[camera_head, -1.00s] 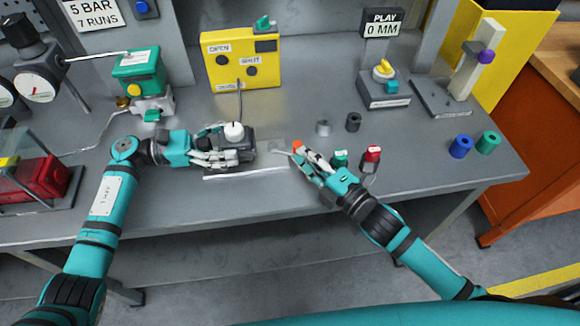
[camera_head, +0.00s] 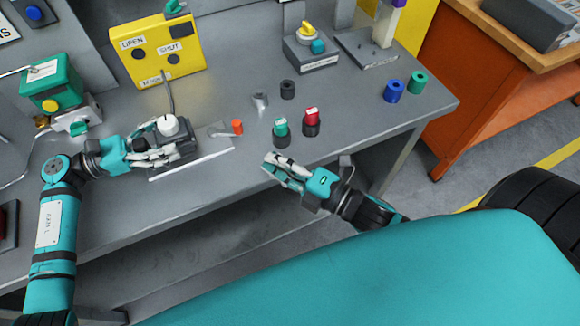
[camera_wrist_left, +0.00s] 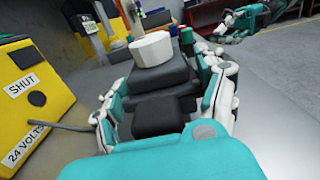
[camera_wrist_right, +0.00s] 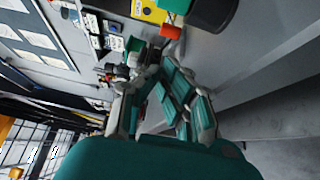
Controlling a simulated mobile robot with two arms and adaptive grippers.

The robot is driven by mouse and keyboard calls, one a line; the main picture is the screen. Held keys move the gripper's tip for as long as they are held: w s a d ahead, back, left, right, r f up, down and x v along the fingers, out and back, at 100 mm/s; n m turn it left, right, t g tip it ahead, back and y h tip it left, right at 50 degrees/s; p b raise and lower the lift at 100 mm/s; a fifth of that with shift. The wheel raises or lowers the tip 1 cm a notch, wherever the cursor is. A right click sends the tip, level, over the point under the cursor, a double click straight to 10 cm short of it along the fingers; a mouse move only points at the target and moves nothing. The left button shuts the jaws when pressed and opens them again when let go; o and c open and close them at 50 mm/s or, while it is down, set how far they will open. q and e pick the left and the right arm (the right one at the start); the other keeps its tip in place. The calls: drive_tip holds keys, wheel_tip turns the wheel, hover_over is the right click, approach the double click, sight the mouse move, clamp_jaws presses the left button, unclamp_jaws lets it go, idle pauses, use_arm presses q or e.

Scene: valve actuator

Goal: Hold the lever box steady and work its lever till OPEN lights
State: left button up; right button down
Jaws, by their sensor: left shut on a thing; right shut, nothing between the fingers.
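The lever box (camera_head: 186,135) is a dark grey block with a white knob (camera_head: 168,126) on top, near the bench's front edge. A lever with an orange end (camera_head: 237,127) extends to its right. My left gripper (camera_head: 178,150) is shut on the box; the left wrist view shows its fingers along both sides of the dark box (camera_wrist_left: 160,82). My right gripper (camera_head: 270,166) is shut and empty, in front of the bench edge and apart from the lever. The yellow panel (camera_head: 160,52) carries OPEN and SHUT labels; both lamps look dark.
A green-topped peg (camera_head: 281,128) and a red-topped peg (camera_head: 311,120) stand right of the lever. Grey and black rings lie behind them. Blue (camera_head: 394,91) and green (camera_head: 417,82) cylinders stand further right. A cable runs from the panel towards the box.

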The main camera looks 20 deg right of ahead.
drive_tip(key=shift+m, duration=0.9)
drive_tip(key=w+a+r, duration=0.2)
drive_tip(key=w+r, duration=0.1)
drive_tip(key=shift+w, duration=0.25)
drive_tip(key=shift+g, duration=0.6)
drive_tip(key=w+a, duration=0.1)
drive_tip(key=w+a+r, duration=0.1)
drive_tip(key=a, duration=0.1)
drive_tip(key=w+a+r, duration=0.1)
drive_tip(key=shift+w+a, duration=0.1)
drive_tip(key=shift+a, duration=0.25)
drive_tip(key=s+a+r+n+g, duration=0.1)
drive_tip(key=a+r+n+g, duration=0.1)
drive_tip(key=a+n+g, duration=0.3)
drive_tip(key=s+a+r+n+g, duration=0.1)
drive_tip(key=s+a+r+g, duration=0.15)
drive_tip(key=a, duration=0.45)
drive_tip(key=s+d+n+g+h, duration=0.2)
drive_tip(key=d+n+h, duration=0.3)
drive_tip(key=d+h, duration=0.65)
drive_tip(key=shift+y, duration=0.45)
drive_tip(key=x, duration=0.8)
drive_tip(key=shift+d+f, duration=0.15)
drive_tip(key=shift+f, duration=0.25)
drive_tip(key=w, duration=0.2)
drive_tip(key=shift+w+d+f, duration=0.15)
drive_tip(key=shift+w+d, duration=0.1)
drive_tip(key=shift+d, duration=0.05)
drive_tip(key=shift+w+d, duration=0.1)
drive_tip(key=shift+w, duration=0.7)
